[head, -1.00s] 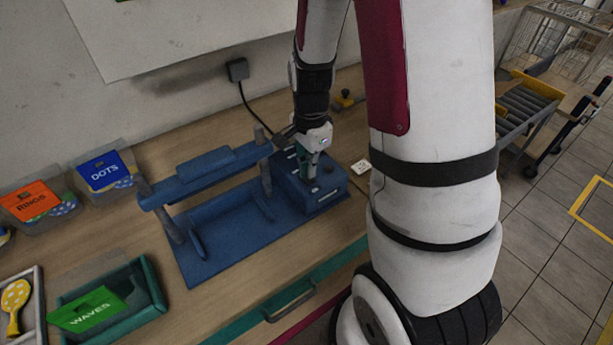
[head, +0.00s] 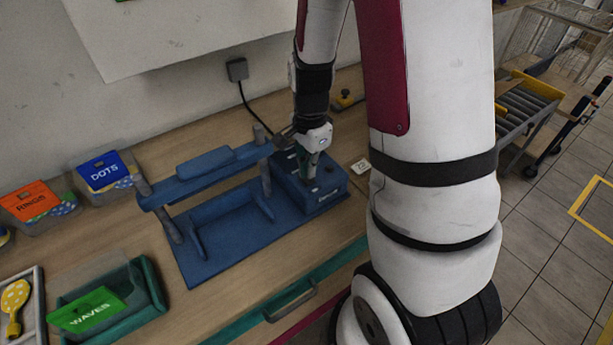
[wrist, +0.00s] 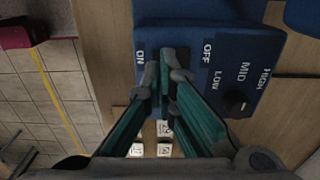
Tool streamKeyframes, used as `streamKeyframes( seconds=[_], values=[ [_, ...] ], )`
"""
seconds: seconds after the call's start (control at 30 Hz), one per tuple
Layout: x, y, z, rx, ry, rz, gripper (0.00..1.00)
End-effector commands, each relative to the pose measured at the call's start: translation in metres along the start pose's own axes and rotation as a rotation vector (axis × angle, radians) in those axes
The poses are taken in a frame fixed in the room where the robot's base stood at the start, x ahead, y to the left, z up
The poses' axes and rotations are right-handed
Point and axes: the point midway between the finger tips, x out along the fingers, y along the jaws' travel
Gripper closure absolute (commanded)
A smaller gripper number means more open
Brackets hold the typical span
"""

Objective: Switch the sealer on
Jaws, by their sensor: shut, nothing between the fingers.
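The blue sealer (head: 217,262) stands on the workbench, with a raised bar and a control box (head: 328,198) at its right end. In the wrist view the box face (wrist: 180,18) carries ON and OFF labels and a dark knob (wrist: 236,102) by LOW, MID and HIGH. My gripper (head: 312,176) is over the top of the control box. In the wrist view my gripper (wrist: 166,72) is shut and empty, its fingertips between ON and OFF. The fingers hide the switch area, so the switch position and any contact cannot be told.
Bins labelled RINGS (head: 38,202), DOTS (head: 104,172) and WAVES (head: 150,290) stand on the left of the bench. A small white card (head: 360,167) lies right of the box. A black cable runs to a wall socket (head: 237,69). A yellow-and-black button (head: 344,98) sits behind.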

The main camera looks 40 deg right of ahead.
Motion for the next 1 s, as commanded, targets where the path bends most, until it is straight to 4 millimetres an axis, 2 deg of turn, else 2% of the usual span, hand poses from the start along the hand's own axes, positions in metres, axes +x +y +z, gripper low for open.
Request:
streamKeyframes(
  seconds=[1.0],
  values=[
    [0.014, 0.0, 0.0, 0.0, 0.0, 0.001, 1.0]
  ],
)
